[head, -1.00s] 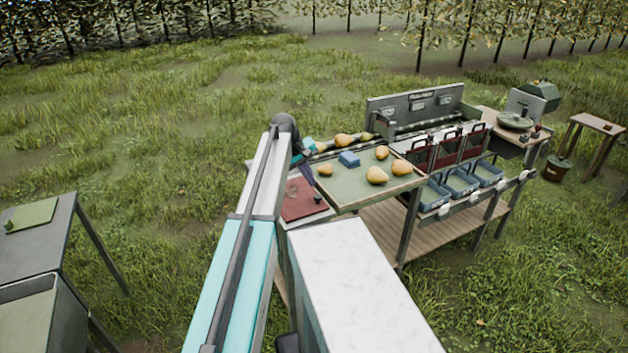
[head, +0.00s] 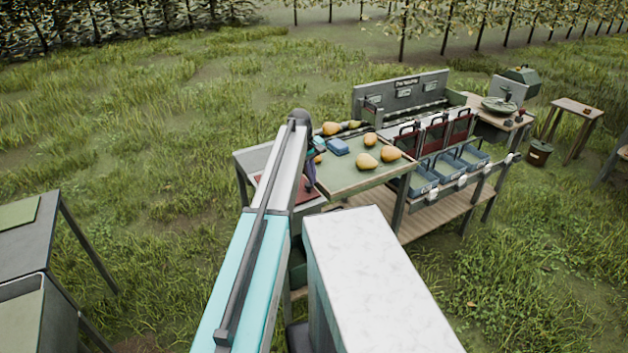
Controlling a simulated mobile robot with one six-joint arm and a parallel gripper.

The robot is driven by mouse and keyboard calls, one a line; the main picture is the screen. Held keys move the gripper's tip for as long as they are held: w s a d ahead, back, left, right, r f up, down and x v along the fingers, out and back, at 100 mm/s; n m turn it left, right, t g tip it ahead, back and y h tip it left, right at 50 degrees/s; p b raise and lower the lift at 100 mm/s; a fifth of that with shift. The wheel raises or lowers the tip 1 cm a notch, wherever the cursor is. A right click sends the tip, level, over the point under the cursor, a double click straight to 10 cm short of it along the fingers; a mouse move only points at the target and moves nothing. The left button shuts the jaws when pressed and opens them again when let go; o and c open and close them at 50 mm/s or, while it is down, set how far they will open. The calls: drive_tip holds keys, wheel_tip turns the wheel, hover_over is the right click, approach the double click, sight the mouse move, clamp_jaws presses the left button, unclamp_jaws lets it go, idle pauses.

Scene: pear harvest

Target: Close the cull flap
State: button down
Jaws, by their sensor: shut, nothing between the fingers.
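A flat dark red panel (head: 303,195), which looks like the cull flap, lies on the grey side table left of the green sorting tray (head: 345,184). My arm crosses in front and hides much of it. It seems to lie flat, but I cannot tell whether it is fully closed. My gripper (head: 309,187) points down at the panel's right side, by the tray's left edge. Its fingers are shut and empty. I cannot tell whether they touch the panel.
Several pears (head: 367,161) and a blue block (head: 338,146) lie on or beside the tray. Blue bins (head: 445,168) with red panels behind stand to the right. A grey table (head: 22,235) stands far left. Grass between is free.

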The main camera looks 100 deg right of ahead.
drive_tip(key=shift+a+f, duration=0.1)
drive_tip(key=shift+f, duration=0.2)
drive_tip(key=shift+w+r, duration=0.1)
drive_tip(key=shift+r+p, duration=0.35)
drive_tip(key=shift+r, duration=0.2)
drive_tip(key=v, duration=0.1)
drive_tip(key=p+v, duration=0.1)
drive_tip(key=v, duration=0.1)
drive_tip(key=shift+s+r, duration=0.1)
drive_tip(key=shift+s, duration=0.3)
drive_tip(key=shift+s+r, duration=0.15)
drive_tip(key=shift+r, duration=0.45)
drive_tip(key=s+b+v, duration=0.1)
drive_tip(key=b+v, duration=0.2)
drive_tip(key=v, duration=0.5)
drive_tip(key=shift+s+d+r, duration=0.4)
drive_tip(key=shift+d+r, duration=0.05)
drive_tip(key=shift+r, duration=0.05)
drive_tip(key=shift+s, duration=0.1)
